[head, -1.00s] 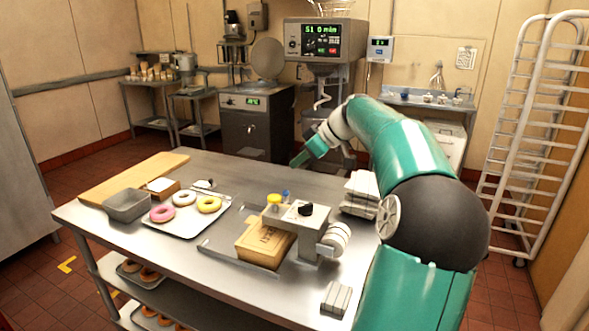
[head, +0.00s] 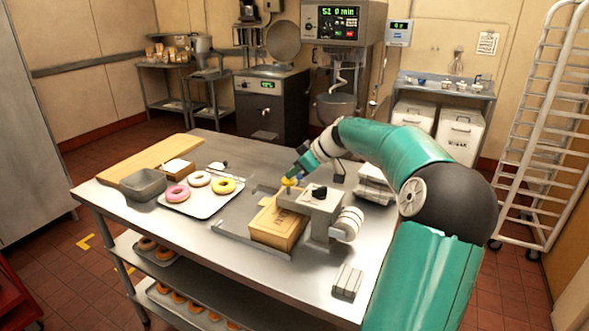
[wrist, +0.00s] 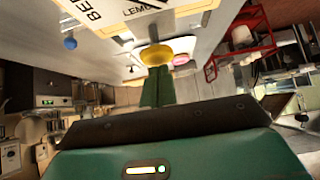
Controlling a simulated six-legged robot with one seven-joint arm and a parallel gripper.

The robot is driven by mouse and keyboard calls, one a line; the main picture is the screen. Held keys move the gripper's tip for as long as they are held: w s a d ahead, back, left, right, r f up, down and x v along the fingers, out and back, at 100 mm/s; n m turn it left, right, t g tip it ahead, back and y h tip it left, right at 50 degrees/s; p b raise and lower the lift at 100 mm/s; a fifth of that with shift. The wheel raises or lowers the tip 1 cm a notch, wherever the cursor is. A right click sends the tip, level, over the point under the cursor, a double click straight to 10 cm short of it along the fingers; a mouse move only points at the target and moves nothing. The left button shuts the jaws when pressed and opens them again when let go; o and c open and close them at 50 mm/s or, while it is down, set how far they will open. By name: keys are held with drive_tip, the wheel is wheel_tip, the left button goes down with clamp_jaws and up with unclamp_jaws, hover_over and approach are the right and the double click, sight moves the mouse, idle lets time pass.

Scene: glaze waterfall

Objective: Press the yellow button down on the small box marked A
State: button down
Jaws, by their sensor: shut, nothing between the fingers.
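The yellow button (head: 289,182) is a round knob at the far left end of a small grey metal box (head: 322,196) on the steel table. I cannot read a letter A on the box. My gripper (head: 299,174) is shut and empty, with its tips right at the button. In the wrist view, the green fingers (wrist: 157,90) lie together and their tips meet the edge of the yellow button (wrist: 156,55) in the picture. I cannot tell whether they touch it or whether it is pressed down.
A cardboard box (head: 272,226) stands against the metal box, which has a black knob (head: 319,192) on top. A donut tray (head: 212,211) lies to the left, and a white stack (head: 374,184) to the right.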

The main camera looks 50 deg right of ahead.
sight(294, 182)
drive_tip(key=shift+s+a+f, duration=0.1)
drive_tip(key=shift+f, duration=1.5)
drive_tip(key=shift+s, duration=0.1)
drive_tip(key=shift+s+d+r, duration=0.1)
drive_tip(key=shift+d+r, duration=0.1)
drive_tip(key=shift+d, duration=0.05)
drive_tip(key=v, duration=1.3)
drive_tip(key=shift+r, duration=0.65)
drive_tip(key=shift+s+a, duration=0.1)
